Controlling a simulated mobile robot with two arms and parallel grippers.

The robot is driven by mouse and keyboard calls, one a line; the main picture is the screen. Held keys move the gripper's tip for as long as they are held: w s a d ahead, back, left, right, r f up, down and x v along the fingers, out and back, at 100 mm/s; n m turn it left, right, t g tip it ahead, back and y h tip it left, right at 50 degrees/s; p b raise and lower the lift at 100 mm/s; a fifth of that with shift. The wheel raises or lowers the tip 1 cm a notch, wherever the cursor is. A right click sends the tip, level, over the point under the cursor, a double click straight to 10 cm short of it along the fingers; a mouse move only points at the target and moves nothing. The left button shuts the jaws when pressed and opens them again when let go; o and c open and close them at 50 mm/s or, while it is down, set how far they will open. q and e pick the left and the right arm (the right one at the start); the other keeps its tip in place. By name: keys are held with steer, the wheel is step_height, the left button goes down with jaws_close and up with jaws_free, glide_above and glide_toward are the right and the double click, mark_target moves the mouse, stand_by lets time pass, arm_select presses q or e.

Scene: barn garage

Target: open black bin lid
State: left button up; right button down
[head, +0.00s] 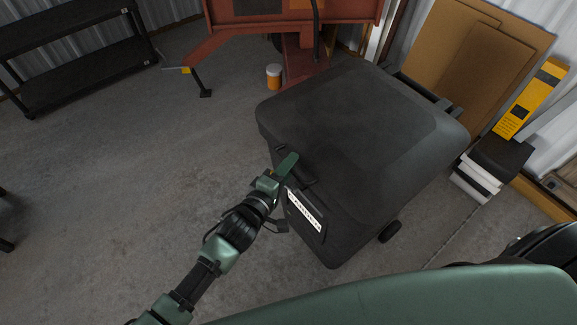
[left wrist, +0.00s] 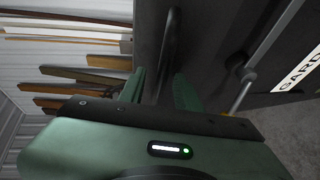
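The black bin (head: 330,235) stands right of centre in the head view, with its lid (head: 355,120) shut. A white label strip (head: 304,211) is on its front; part of its lettering shows in the left wrist view (left wrist: 298,72). My left gripper (head: 288,163) is at the front edge of the lid, by the handle area. In the left wrist view its two green fingers (left wrist: 160,90) are apart. A dark handle bar (left wrist: 172,45) runs up from the gap between them; contact with the fingers cannot be told. My right gripper is not in view.
A red metal frame (head: 300,50) and a small orange-and-white jar (head: 273,77) are behind the bin. Cardboard sheets (head: 465,60), a yellow box (head: 530,100) and stacked boxes (head: 490,165) stand right. A black shelf (head: 80,70) is far left. The concrete floor between is clear.

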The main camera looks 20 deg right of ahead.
arm_select(q)
jaws_close()
stand_by(1.4)
